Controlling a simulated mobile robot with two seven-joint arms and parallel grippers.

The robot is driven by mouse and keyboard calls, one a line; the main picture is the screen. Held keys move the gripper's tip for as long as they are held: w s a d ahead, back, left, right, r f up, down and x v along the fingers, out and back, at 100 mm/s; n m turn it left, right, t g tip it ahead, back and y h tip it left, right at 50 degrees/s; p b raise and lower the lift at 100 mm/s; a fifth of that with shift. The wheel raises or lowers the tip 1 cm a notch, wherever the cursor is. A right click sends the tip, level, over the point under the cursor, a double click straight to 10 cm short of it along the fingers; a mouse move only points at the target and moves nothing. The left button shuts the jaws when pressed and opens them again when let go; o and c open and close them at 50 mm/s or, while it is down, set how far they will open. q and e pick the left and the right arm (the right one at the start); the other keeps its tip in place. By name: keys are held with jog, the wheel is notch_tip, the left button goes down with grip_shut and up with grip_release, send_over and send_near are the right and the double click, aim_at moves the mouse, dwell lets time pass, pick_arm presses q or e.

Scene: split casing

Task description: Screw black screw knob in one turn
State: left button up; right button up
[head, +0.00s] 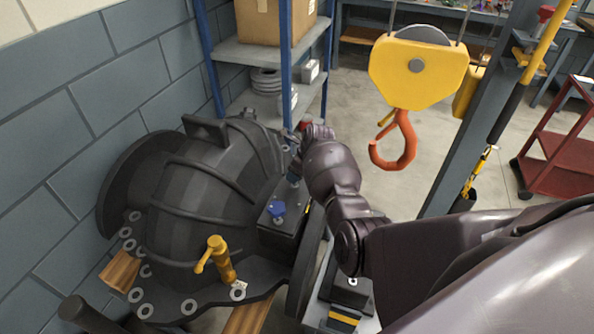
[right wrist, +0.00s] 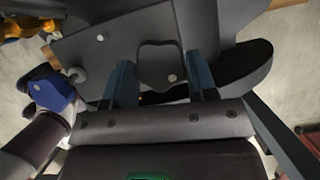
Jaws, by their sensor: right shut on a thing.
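The knob is hidden or too small to make out there. How far it is turned cannot be told. My left gripper is not in view.
A yellow fitting (head: 220,262) stands on the casing flange. An orange hook (head: 398,145) hangs at right. Shelving (head: 262,52) stands behind.

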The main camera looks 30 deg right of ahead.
jog(key=shift+m+h, duration=0.3)
jog(key=shift+m, duration=0.3)
jog(key=o, duration=0.9)
jog(key=v, duration=1)
jog(key=shift+s+r, duration=0.25)
jog(key=shift+r, duration=0.05)
